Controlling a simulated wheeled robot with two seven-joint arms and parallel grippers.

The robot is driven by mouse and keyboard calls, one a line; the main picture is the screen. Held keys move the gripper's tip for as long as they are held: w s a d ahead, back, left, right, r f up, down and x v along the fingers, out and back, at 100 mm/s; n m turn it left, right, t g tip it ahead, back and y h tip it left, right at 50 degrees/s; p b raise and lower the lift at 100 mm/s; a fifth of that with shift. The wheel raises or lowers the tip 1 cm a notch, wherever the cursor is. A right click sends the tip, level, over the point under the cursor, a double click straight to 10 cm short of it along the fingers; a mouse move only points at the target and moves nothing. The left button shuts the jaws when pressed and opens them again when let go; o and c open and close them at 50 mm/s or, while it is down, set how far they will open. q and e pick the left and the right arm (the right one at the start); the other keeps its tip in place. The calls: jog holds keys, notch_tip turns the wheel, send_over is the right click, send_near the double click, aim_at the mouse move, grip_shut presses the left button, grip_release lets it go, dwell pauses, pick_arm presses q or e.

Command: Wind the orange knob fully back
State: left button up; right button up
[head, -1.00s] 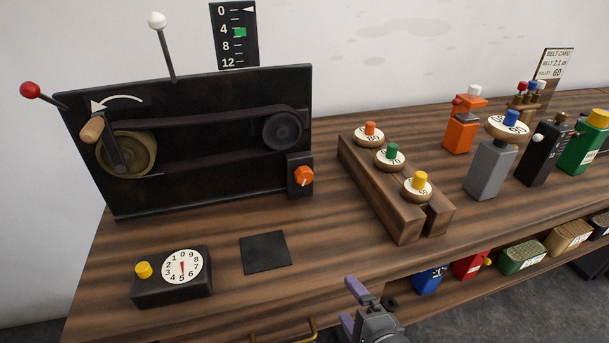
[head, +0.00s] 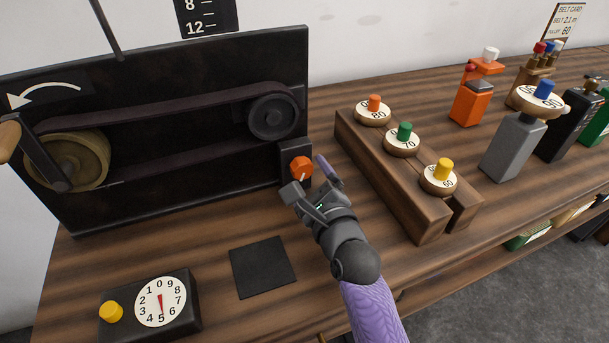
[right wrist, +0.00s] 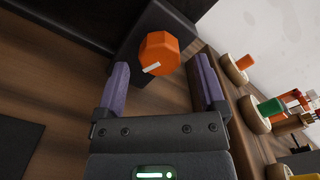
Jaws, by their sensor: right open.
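The orange knob (head: 301,167) sits on a small black block (head: 288,152) at the lower right corner of the black belt panel (head: 200,185). It is faceted and carries a white mark. In the right wrist view the orange knob (right wrist: 159,53) lies ahead of and between the two purple fingers, with its white mark toward the lower left. My right gripper (head: 308,176) is open and close in front of the knob; the fingers do not appear to touch it. My left gripper is not in view.
A wooden rack (head: 395,185) with several numbered pulleys stands right of my right gripper. A black dial box (head: 190,310) and a dark square pad (head: 262,267) lie nearer on the bench. Coloured dynamos stand further right, including a grey one (head: 512,148).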

jog(key=shift+x, duration=0.9)
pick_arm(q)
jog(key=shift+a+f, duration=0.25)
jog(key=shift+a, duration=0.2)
